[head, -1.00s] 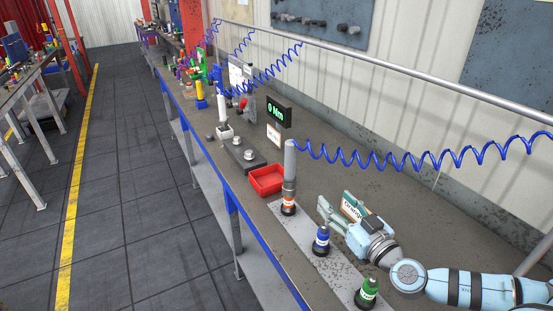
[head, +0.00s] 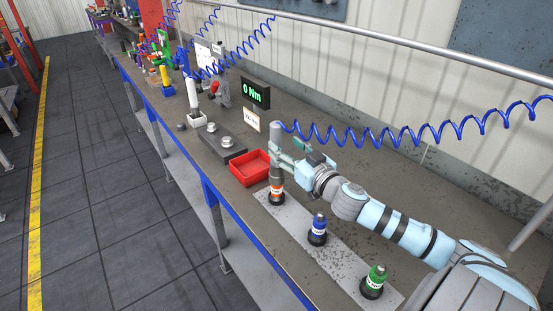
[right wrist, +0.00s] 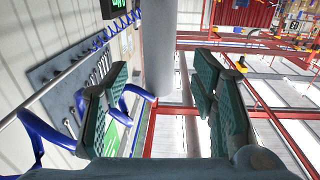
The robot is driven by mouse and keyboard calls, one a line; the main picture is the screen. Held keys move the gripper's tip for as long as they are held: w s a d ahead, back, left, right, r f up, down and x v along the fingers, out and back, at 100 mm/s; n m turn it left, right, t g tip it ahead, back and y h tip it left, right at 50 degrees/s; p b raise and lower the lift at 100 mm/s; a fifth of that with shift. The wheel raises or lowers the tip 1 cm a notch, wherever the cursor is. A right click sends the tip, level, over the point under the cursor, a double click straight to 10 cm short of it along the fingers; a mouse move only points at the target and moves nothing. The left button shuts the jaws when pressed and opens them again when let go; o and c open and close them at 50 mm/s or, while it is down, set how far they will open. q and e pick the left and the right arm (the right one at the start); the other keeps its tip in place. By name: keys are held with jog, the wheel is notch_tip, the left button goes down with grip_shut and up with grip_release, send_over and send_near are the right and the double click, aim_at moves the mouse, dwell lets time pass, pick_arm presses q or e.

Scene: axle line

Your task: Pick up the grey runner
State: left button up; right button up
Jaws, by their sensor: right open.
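The grey runner (head: 275,133) is a tall grey cylinder. It stands upright over the orange-banded holder (head: 277,194) at the far end of a light plate, with a blue coiled hose near its top. My right gripper (head: 281,159) is open at its upper body, fingers pointing at it. In the right wrist view the runner (right wrist: 159,45) shows between the two spread green-padded fingers (right wrist: 161,85), with a gap on each side. I cannot tell whether the fingers reach past it. My left gripper is not in view.
The blue (head: 317,231) and green (head: 374,282) holders stand on the same plate (head: 340,262), nearer me. A red tray (head: 249,168) lies just beyond the runner. The blue coiled hose (head: 400,135) hangs behind my right arm. A 0 Nm display (head: 256,93) stands farther back.

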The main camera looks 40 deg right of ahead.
aim_at(280, 139)
jog(key=w, duration=0.1)
jog(key=w+p, duration=0.1)
jog(key=w, duration=0.3)
jog(key=shift+d+r+p, duration=0.3)
jog(key=shift+r+p, duration=0.1)
jog(key=shift+w+f, duration=0.1)
jog(key=shift+w, duration=0.2)
grip_shut()
